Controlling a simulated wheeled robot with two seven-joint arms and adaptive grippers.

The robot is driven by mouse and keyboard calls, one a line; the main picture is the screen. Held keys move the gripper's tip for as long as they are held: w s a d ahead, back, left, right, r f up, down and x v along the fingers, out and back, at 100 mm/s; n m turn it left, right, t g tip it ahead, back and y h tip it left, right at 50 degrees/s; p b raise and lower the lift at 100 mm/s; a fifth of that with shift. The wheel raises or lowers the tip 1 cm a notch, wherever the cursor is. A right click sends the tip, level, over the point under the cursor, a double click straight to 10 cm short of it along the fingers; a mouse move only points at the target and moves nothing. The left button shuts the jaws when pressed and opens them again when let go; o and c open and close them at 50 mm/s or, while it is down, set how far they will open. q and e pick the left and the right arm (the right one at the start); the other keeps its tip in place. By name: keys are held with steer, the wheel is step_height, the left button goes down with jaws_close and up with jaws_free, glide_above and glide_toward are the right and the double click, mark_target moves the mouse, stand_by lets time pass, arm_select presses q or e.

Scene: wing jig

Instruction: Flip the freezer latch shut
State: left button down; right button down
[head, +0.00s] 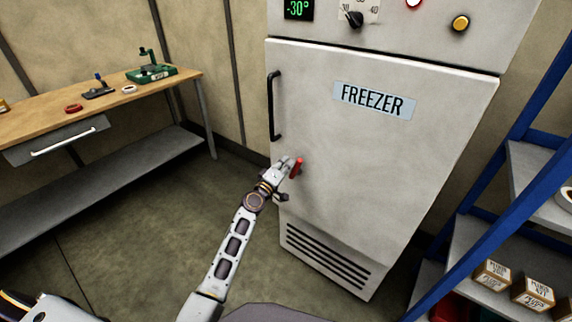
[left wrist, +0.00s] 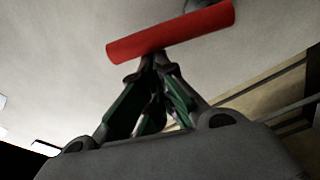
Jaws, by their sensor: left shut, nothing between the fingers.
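The white freezer (head: 345,160) stands in the middle of the head view with its door closed against the body. Its red latch handle (head: 297,168) is on the door's left side, below the black door handle (head: 274,105). My left gripper (head: 290,166) is at the latch. In the left wrist view the red latch (left wrist: 170,32) runs tilted across the top, just past the fingertips (left wrist: 158,62). The fingers are shut together with nothing between them, touching or very near the latch; I cannot tell which. The latch's pivot is mostly hidden. My right gripper does not show.
A wooden workbench (head: 60,122) with a drawer and small tools stands at the left. A blue-framed shelf (head: 500,210) with boxes (head: 533,293) is close on the right. The floor (head: 130,235) between bench and freezer is clear.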

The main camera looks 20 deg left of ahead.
arm_select(q)
steer(key=shift+d, duration=0.2)
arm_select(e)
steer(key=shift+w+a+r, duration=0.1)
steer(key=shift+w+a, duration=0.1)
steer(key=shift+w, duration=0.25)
